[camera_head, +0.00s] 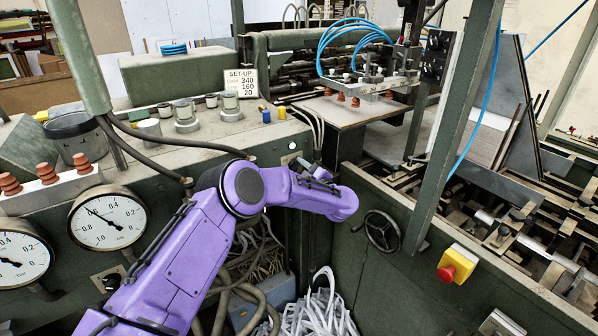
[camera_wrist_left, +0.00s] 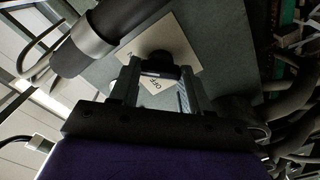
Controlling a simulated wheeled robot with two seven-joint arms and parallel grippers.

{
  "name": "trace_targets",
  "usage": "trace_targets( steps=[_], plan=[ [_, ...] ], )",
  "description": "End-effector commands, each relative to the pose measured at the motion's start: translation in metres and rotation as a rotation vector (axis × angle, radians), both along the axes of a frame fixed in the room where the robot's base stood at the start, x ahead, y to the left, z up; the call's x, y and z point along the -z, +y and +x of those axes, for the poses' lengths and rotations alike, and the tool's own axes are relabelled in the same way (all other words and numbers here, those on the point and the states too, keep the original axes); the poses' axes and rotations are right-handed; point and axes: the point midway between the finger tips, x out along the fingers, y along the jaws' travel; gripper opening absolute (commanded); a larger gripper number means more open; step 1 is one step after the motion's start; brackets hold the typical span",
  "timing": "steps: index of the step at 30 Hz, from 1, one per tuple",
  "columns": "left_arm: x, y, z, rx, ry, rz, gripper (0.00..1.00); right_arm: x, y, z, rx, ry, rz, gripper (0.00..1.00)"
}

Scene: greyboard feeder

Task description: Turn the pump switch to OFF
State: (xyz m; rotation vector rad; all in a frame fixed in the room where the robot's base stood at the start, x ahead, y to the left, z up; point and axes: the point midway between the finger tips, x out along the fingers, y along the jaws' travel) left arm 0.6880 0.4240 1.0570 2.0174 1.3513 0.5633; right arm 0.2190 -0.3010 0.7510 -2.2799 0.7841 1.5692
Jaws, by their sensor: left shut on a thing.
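In the left wrist view a cream switch plate (camera_wrist_left: 183,38) is fixed to a grey-green panel and appears tilted. The word OFF shows on it near the gripper's palm. The dark pump switch knob (camera_wrist_left: 157,62) stands between the fingers of my left gripper (camera_wrist_left: 158,74), which is shut on it. The direction the knob points is hard to tell. In the head view my purple left arm bends toward the machine front, and its dark gripper (camera_head: 303,166) is partly hidden by the wrist. The knob is not clear there. My right gripper is not in view.
Pressure gauges (camera_head: 108,218) are on the left panel. A black handwheel (camera_head: 382,231) and a red emergency button (camera_head: 447,272) are right of my arm. A thick dark pipe (camera_wrist_left: 88,42) passes close to the gripper. Loose cables (camera_head: 262,262) hang below the arm.

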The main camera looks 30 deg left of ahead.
Motion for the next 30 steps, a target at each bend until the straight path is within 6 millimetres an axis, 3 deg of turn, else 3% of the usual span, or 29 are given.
trace_targets(
  steps=[11, 30],
  plan=[
    [0.007, 0.0, 0.0, 0.004, -0.097, -0.044, 0.16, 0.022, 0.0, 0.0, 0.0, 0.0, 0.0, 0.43],
    [0.013, 0.001, -0.001, -0.001, -0.632, -0.266, 0.16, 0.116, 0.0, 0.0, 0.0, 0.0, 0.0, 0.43]
  ],
)
